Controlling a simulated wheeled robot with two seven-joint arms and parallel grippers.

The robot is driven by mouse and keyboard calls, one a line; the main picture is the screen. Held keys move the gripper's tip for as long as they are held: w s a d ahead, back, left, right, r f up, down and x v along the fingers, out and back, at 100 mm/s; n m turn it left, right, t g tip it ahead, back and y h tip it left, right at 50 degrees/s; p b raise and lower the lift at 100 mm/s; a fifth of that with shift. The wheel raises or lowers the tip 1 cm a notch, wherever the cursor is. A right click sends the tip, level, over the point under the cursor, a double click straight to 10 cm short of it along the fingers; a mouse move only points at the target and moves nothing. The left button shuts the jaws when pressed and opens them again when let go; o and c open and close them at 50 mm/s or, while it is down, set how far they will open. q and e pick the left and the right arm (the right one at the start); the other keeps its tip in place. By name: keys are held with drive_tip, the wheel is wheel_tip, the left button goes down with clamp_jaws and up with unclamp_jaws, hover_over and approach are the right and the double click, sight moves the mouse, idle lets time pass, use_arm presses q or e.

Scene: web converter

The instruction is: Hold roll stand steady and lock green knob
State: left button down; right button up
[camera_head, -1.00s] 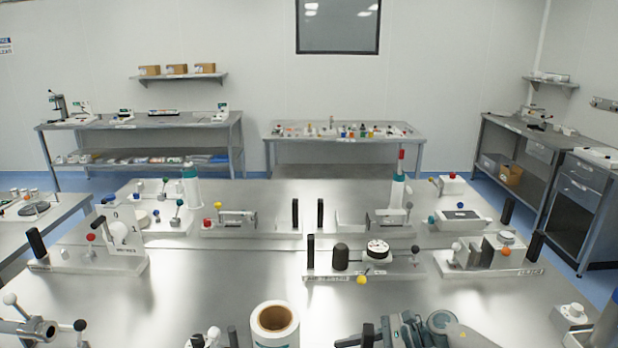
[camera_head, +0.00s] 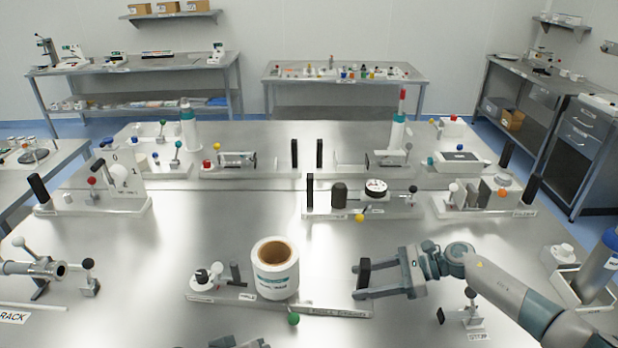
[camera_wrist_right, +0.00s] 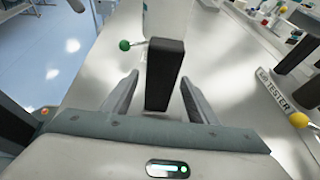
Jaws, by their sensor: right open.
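The roll stand (camera_head: 220,295) is a flat metal plate near the front of the table, bearing a white roll (camera_head: 277,277) with a brown core. The green knob (camera_head: 293,319) is a ball at the plate's front edge; it also shows in the right wrist view (camera_wrist_right: 125,45). A black upright handle (camera_head: 363,272) stands at the plate's right end. My right gripper (camera_head: 362,283) is open, with its fingers on either side of this handle (camera_wrist_right: 165,75). Contact cannot be told. A grey part at the bottom edge looks like my left gripper (camera_head: 238,342); its jaws are mostly cut off.
Behind the roll stand are fixtures with black posts, including one with a yellow knob (camera_head: 360,217). A clamp-like device (camera_head: 45,268) stands at the left. A small stand (camera_head: 470,315) lies under my right arm. The table between the roll and the back fixtures is clear.

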drive_tip(key=v, duration=0.6)
drive_tip(key=shift+d, duration=0.45)
drive_tip(key=shift+s, duration=0.1)
